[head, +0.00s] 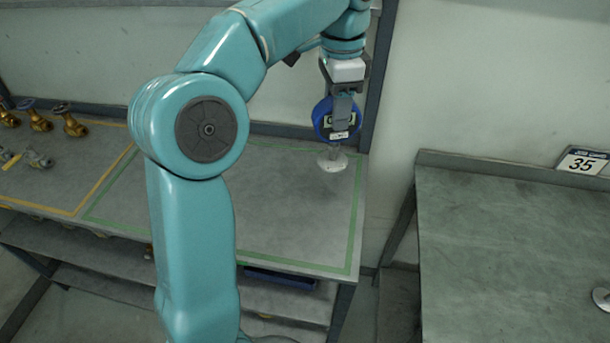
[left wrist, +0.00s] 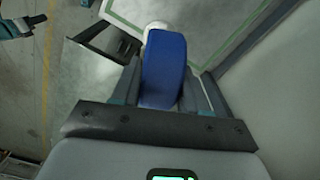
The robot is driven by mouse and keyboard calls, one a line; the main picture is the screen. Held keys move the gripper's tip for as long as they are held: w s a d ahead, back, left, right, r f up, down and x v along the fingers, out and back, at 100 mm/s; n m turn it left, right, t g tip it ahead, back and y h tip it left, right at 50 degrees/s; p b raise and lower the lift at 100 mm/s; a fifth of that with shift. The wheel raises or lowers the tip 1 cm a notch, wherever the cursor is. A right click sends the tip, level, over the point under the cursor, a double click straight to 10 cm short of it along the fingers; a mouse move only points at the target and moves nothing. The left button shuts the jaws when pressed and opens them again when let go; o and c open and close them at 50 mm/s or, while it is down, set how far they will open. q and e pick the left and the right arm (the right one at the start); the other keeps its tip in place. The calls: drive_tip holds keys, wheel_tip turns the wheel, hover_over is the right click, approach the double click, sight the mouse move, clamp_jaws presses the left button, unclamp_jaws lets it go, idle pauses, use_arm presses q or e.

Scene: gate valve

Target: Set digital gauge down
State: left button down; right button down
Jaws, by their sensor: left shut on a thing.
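The digital gauge (head: 324,119) is a round blue body with a small display and a pale round foot below it. My left gripper (head: 341,108) is shut on it and points down over the right end of the green-outlined bench area. The foot is at or just above the bench top; I cannot tell whether it touches. In the left wrist view the blue gauge (left wrist: 163,70) sits upright between the fingers, with its pale foot partly hidden beyond it.
The bench (head: 290,212) is clear inside its green outline. Several brass valves (head: 40,121) stand in a yellow-outlined area at the left. A second table (head: 510,250) with a "35" sign (head: 582,162) stands at the right, across a gap. A wall is close behind.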

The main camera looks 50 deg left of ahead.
sight(332, 160)
use_arm(q)
wheel_tip(332, 160, down, 13)
drive_tip(key=shift+a+f+b, duration=0.1)
drive_tip(key=shift+f+b, duration=0.1)
drive_tip(key=shift+b, duration=0.35)
drive_tip(key=shift+w+a+f, duration=0.1)
drive_tip(key=shift+f, duration=2.6)
drive_tip(key=shift+f, duration=0.2)
drive_tip(key=c, duration=0.6)
unclamp_jaws()
